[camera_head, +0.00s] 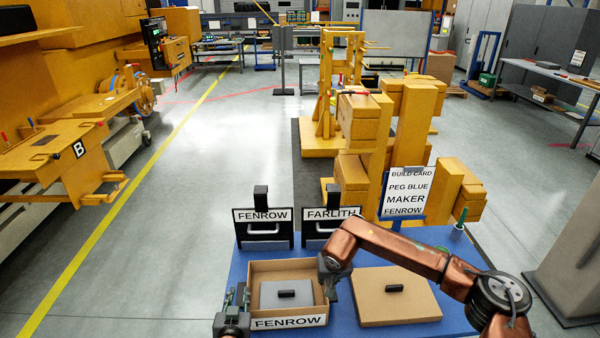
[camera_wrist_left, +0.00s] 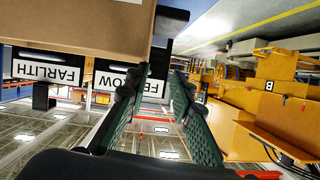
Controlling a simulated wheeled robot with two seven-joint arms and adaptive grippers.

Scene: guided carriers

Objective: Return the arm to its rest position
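My left gripper (camera_head: 238,296) is at the left side of the open FENROW cardboard box (camera_head: 290,322), near the blue table's left edge. In the left wrist view its two green fingers (camera_wrist_left: 155,90) stand apart with nothing clearly held between them. My right arm (camera_head: 400,250) reaches in from the right over the table, bent, with its end (camera_head: 333,272) at the right wall of the FENROW box. The fingers of the right gripper are too small and dark to read. A grey block with a black handle (camera_head: 287,294) lies inside the FENROW box.
A cardboard block with a black handle (camera_head: 395,306) lies right of the box. Black holders labelled FENROW (camera_head: 262,216) and FARLITH (camera_head: 332,215) stand behind. A build card (camera_head: 405,192) and a green peg (camera_head: 461,218) stand at the back right. Floor left of the table is clear.

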